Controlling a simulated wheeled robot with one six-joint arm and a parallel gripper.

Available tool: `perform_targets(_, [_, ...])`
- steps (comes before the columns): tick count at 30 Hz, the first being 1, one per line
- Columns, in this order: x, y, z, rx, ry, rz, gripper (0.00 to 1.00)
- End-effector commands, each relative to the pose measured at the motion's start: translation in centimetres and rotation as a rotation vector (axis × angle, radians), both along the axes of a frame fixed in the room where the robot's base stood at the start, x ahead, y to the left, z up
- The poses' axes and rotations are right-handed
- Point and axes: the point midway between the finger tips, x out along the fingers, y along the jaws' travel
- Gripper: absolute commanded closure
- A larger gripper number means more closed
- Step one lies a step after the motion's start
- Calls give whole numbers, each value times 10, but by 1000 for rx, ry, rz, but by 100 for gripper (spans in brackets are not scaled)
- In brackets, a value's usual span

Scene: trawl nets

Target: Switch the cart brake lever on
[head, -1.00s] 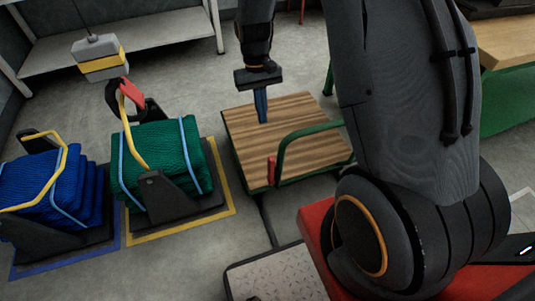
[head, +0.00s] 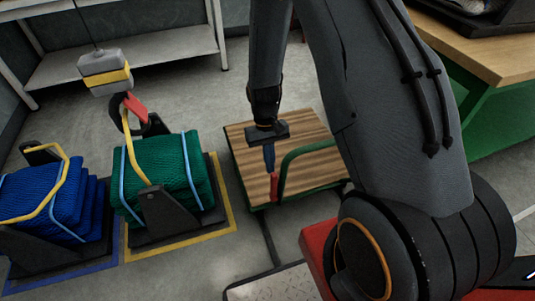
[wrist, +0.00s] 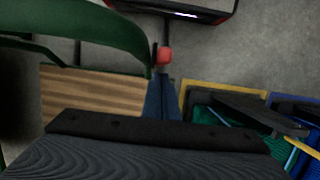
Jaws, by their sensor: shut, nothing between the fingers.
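The cart (head: 245,150) has a wooden deck and a green tube handle (head: 290,158). A red brake lever (head: 274,187) stands at the cart's edge beside the handle; its red end also shows in the wrist view (wrist: 164,56). My gripper (head: 269,165) points down over the deck, its blue fingers shut and empty. In the head view the fingertips are just above the lever's top. In the wrist view the fingertips (wrist: 161,78) are close to the red end; I cannot tell whether they touch.
A folded green net (head: 165,165) and a blue net (head: 45,185) sit in black cradles with yellow bars at left. A grey and yellow hoist block (head: 105,72) hangs above them. A wooden-topped green bench (head: 490,50) stands at right. Floor behind the cart is clear.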

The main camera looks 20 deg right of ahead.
Motion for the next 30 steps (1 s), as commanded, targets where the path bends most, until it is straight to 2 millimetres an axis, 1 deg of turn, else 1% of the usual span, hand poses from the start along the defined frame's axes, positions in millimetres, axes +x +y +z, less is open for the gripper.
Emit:
perform_targets(1, [-4, 0, 1, 0, 0, 0, 100])
perform_targets(4, [-9, 0, 1, 0, 0, 0, 100])
perform_targets(17, [-12, 0, 1, 0, 0, 0, 100])
perform_targets(24, [-28, 0, 6, 0, 2, 0, 100])
perform_targets(30, [-29, 0, 4, 0, 1, 0, 100])
